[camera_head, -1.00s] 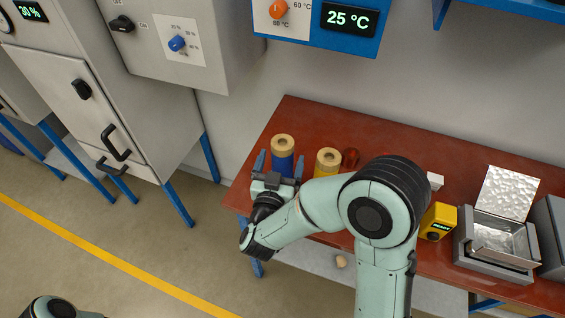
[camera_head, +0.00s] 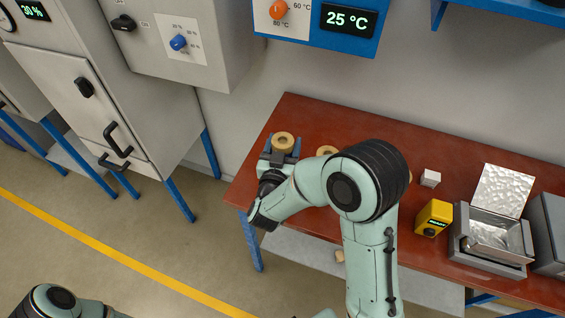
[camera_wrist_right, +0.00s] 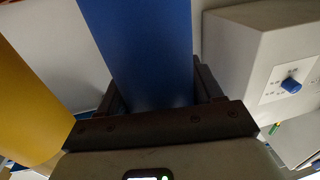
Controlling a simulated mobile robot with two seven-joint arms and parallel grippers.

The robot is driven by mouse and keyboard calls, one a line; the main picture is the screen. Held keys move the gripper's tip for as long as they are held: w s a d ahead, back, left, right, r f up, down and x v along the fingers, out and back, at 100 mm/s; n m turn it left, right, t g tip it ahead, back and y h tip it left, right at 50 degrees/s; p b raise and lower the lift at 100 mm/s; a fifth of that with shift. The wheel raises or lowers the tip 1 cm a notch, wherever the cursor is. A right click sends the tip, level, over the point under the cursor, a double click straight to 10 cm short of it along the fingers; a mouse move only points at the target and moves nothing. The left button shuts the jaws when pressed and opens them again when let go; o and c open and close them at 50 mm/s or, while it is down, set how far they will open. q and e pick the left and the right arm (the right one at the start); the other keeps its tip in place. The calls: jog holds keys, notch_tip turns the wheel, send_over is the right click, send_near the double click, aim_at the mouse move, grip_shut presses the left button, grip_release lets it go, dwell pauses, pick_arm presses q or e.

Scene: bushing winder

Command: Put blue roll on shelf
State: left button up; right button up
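The blue roll stands on the red-brown table; in the head view its tan top (camera_head: 283,142) shows, and its blue body (camera_wrist_right: 145,50) fills the middle of the right wrist view. My right gripper (camera_head: 281,148) is at the roll, one finger on each side. The right wrist view shows the blue body between the dark fingers (camera_wrist_right: 160,95); whether both press on it cannot be told. My left gripper is out of view; only part of my left arm shows at bottom left.
A yellow roll (camera_wrist_right: 30,90) stands close to the right of the blue one in the head view, its tan top (camera_head: 327,151) partly hidden. A white cube (camera_head: 430,178), yellow device (camera_head: 433,217) and open metal box (camera_head: 492,235) lie farther right. A grey lower shelf (camera_head: 300,249) runs under the table.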

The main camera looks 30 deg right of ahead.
grip_shut()
jog(key=shift+r, duration=0.1)
